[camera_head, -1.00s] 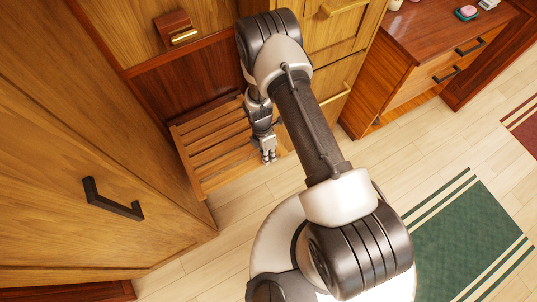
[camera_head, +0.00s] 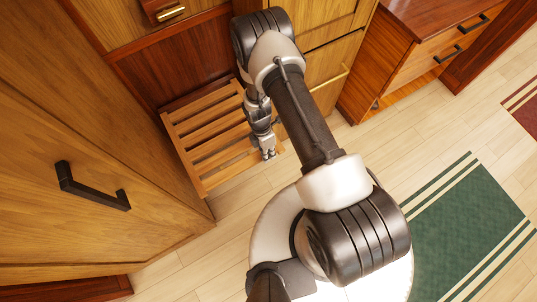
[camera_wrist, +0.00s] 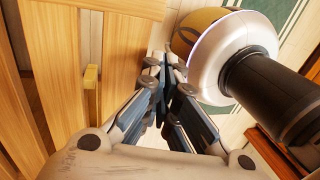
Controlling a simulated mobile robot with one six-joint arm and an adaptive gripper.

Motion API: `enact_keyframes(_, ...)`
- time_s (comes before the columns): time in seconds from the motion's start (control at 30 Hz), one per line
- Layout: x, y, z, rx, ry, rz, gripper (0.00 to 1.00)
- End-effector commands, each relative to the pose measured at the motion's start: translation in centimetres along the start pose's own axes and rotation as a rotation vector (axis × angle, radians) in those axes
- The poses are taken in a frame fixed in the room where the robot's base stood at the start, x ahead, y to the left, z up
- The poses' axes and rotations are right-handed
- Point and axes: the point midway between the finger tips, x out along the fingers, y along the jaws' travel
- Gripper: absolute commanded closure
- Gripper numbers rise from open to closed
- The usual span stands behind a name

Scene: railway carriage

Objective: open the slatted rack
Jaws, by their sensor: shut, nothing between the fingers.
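The slatted rack (camera_head: 213,137) is a light wooden frame with several slats, set against the dark red wood panel between the cabinets. It stands out from the panel; its exact tilt is hard to tell. My gripper (camera_head: 268,155) is shut and empty at the rack's right front corner and hides part of that side. In the wrist view my gripper (camera_wrist: 163,62) points past the edge of the rack (camera_wrist: 58,60), whose slats fill the left side. Whether the fingers touch the rack cannot be told.
A tall cabinet door with a black handle (camera_head: 92,186) stands close at the left. A wooden cabinet with a brass handle (camera_head: 333,84) is behind my arm. A drawer unit (camera_head: 425,60) stands at the upper right. Light plank floor and a green rug (camera_head: 465,225) lie clear at the right.

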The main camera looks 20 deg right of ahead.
Motion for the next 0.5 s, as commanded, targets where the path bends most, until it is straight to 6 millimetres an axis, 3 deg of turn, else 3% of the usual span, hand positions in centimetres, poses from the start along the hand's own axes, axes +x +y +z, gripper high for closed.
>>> enact_keyframes(0.3, -7.3, -1.5, -0.3, 0.001, 0.000, 0.004, 1.00)
enact_keyframes(0.5, -10.9, -2.5, -0.3, 0.001, 0.000, 0.002, 1.00)
